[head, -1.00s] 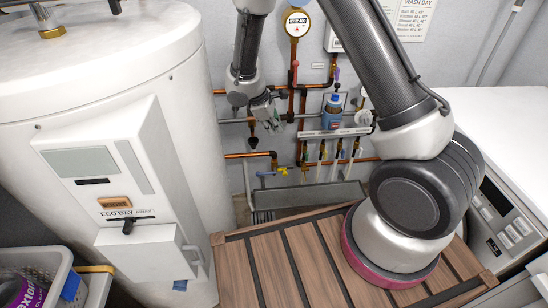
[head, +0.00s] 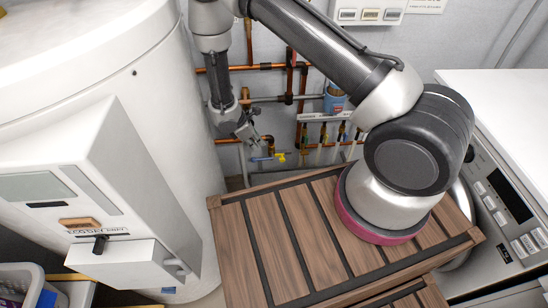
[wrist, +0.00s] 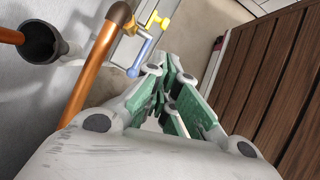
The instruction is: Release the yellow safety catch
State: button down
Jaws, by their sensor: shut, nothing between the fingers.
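The yellow safety catch (head: 281,157) is a small piece on the pipework low on the back wall, just right of a blue lever (head: 263,158). In the wrist view the yellow catch (wrist: 158,21) shows at the top, with the blue lever (wrist: 140,58) below it, nearer my fingers. My gripper (head: 254,139) is just above and left of the catch, beside the copper pipe. In the wrist view my gripper (wrist: 172,75) has its green-padded fingers together and empty. The fingertips look close to the blue lever; I cannot tell whether they touch it.
A copper pipe (wrist: 95,75) with a dark funnel (wrist: 42,40) runs left of my fingers. A slatted wooden surface (head: 285,235) lies in front of the wall. A white tank (head: 160,120) stands left, a white appliance (head: 500,110) right. Several valves sit right of the catch.

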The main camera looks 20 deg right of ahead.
aim_at(272, 157)
jog(key=x, duration=0.6)
jog(key=d+x, duration=0.1)
jog(key=x, duration=0.5)
jog(key=shift+d+f, duration=0.45)
jog(key=shift+d, duration=0.05)
